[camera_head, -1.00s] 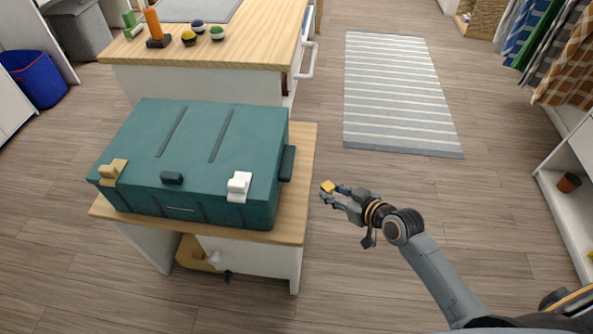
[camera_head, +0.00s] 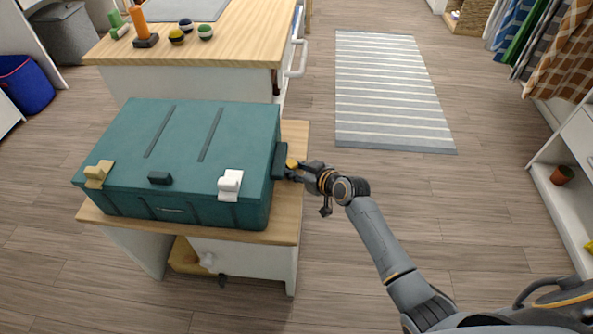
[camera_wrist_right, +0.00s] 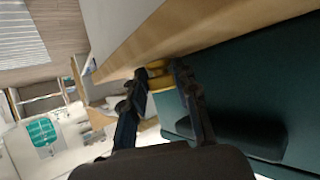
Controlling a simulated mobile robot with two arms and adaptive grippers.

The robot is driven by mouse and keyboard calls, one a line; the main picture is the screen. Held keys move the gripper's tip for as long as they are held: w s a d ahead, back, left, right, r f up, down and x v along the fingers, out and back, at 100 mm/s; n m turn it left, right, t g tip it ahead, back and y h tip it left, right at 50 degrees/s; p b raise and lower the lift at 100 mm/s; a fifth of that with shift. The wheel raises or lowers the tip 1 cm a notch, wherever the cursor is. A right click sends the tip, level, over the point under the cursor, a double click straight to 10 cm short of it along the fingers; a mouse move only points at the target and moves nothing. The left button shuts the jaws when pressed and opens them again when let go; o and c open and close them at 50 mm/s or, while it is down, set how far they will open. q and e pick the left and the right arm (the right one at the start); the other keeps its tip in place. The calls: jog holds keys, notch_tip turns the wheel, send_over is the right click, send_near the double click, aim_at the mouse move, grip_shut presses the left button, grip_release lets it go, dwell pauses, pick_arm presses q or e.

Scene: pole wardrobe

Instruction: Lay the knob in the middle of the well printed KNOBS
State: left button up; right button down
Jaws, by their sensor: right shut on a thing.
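The yellow knob (camera_head: 291,163) is held in my right gripper (camera_head: 292,173) beside the right end of a closed teal case (camera_head: 190,140). The right wrist view shows the yellow knob (camera_wrist_right: 160,82) between the fingertips of my right gripper (camera_wrist_right: 160,73). The gripper is close to the case's dark side handle (camera_head: 280,160); I cannot tell whether they touch. No well printed KNOBS can be seen. My left gripper is out of view.
The case stands on a low wooden-topped stand (camera_head: 291,205), with a cream latch (camera_head: 98,174) and a white latch (camera_head: 230,184) on its front. Behind is a taller cabinet (camera_head: 250,50) with small objects on top. The floor to the right is clear around a striped rug (camera_head: 385,95).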

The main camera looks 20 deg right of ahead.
jog(key=c, duration=1)
grip_release()
